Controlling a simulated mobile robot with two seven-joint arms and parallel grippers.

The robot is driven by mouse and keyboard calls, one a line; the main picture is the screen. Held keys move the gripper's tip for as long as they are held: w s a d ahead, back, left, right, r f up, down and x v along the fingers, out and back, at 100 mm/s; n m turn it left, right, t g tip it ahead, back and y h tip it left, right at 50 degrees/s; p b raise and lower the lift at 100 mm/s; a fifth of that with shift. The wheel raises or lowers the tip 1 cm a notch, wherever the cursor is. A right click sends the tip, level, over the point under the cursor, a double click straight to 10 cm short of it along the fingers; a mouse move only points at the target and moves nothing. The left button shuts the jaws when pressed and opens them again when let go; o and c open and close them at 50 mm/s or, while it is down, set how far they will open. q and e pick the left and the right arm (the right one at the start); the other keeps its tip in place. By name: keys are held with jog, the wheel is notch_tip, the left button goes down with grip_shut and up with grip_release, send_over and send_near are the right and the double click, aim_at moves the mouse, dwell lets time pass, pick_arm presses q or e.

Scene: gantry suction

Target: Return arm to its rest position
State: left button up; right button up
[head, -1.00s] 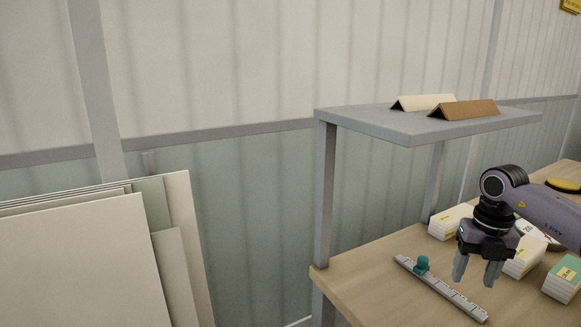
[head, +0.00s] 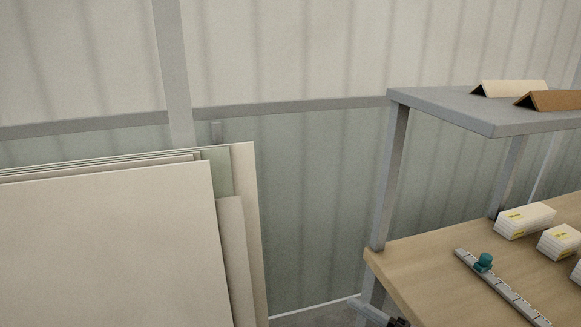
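White boxes with yellow labels (head: 526,220) stand on the bench at the right. Folded cream (head: 512,88) and brown (head: 556,100) pieces lie on the shelf. Large flat panels (head: 110,250) lean at the left. A small dark part shows at the bottom edge, unclear.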

jog(key=s+d+f+m+h, duration=0.4)
jog(key=s+f+m+h, duration=0.2)
jog(key=f+m, duration=0.3)
jog(key=s+d+f+m+g+h, duration=0.1)
jog(key=s+d+f+m+h, duration=0.4)
jog(key=s+f+m+h, duration=0.2)
notch_tip(320, 180, down, 2)
jog(key=s+m, duration=0.2)
jog(key=m, duration=0.1)
jog(key=shift+s+f+p, duration=0.25)
jog(key=shift+s+p, duration=0.05)
jog(key=shift+p, duration=0.05)
jog(key=shift+d, duration=0.1)
jog(key=shift+c, duration=1.2)
